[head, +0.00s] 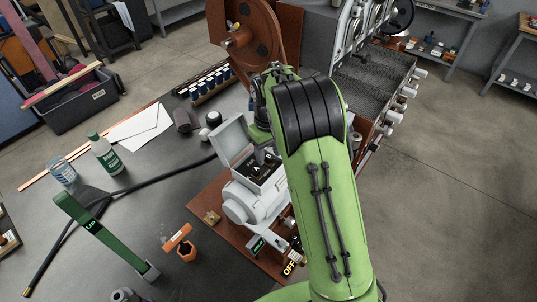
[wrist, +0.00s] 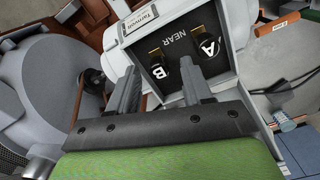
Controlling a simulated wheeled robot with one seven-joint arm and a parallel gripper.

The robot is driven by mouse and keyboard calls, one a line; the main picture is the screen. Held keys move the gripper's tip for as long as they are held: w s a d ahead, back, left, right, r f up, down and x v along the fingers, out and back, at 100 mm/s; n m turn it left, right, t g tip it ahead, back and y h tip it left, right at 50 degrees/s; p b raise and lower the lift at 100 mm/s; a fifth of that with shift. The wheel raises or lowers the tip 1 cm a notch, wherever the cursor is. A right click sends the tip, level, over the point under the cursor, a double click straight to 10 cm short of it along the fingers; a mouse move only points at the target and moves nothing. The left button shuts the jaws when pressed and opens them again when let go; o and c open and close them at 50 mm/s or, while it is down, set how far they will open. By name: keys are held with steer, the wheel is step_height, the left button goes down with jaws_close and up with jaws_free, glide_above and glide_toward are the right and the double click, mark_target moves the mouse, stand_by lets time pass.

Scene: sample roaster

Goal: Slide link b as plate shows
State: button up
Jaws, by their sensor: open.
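In the wrist view an open grey box holds a dark panel (wrist: 180,47) printed NEAR. On it, a black piece marked B (wrist: 158,72) and one marked A (wrist: 208,46) each sit by a brass-coloured strip. My gripper (wrist: 160,66) is open over the panel. Its left finger is near B, and its right finger is below A; contact cannot be told. In the head view the grey box (head: 244,193) stands with its lid (head: 231,140) raised, and my arm partly covers it. A small plate (wrist: 143,20) on the box rim has lettering, partly readable as "Terminal".
A green lever marked UP (head: 90,225) stands at the left. An orange-brown pot (head: 187,250), an OFF sign (head: 290,268) and a green-labelled block (head: 256,243) are near the box. A black cable (head: 150,181) crosses the table.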

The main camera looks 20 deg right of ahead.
steer(key=shift+f, duration=0.4)
steer(key=shift+c, duration=0.2)
jaws_close()
